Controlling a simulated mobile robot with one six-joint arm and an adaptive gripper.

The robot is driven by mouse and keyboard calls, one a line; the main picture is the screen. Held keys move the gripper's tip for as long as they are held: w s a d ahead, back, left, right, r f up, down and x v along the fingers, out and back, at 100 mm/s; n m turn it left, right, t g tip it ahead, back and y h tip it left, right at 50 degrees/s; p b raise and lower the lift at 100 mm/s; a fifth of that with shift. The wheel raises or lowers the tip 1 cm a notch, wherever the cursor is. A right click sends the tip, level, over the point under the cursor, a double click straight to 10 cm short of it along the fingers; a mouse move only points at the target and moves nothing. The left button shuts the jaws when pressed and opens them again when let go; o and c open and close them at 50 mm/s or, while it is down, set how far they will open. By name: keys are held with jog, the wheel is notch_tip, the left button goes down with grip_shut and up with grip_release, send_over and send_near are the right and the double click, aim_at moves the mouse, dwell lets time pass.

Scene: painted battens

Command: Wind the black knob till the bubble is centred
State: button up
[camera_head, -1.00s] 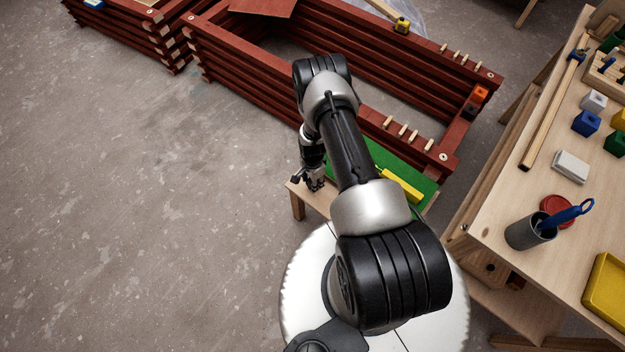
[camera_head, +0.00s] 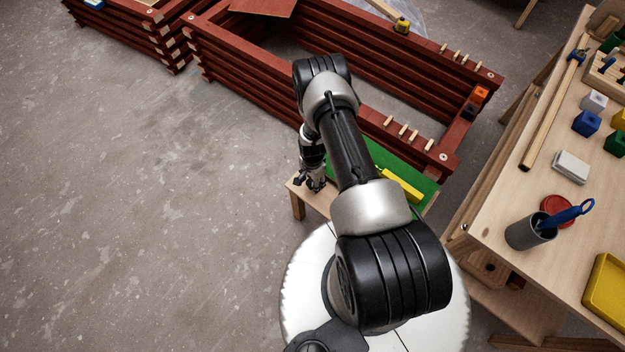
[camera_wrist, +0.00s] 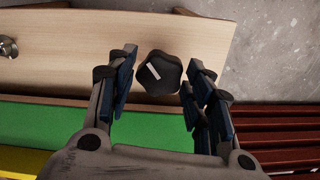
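The black knob (camera_wrist: 159,74) has a lobed rim and a white stripe on its top. In the wrist view it sits on a pale wooden board (camera_wrist: 75,50), between the two fingers of my gripper (camera_wrist: 161,62). The fingers are apart, with a visible gap on each side of the knob. My gripper also shows in the head view (camera_head: 314,183), low over the small wooden stand, where the knob cannot be made out. A yellow bar (camera_head: 401,186), perhaps the level, lies on a green surface (camera_head: 419,178). My arm partly covers that surface. No bubble can be seen.
Dark red battens (camera_head: 265,75) form a frame behind the stand. A workbench (camera_head: 492,210) on the right holds a grey cup (camera_head: 530,232), coloured blocks and a yellow tray (camera_head: 609,290). The concrete floor on the left is clear.

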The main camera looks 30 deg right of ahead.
jog(key=shift+o, duration=1)
jog(key=shift+w+r, duration=0.1)
jog(key=shift+r, duration=0.15)
notch_tip(320, 180, up, 12)
jog(key=shift+f, duration=0.2)
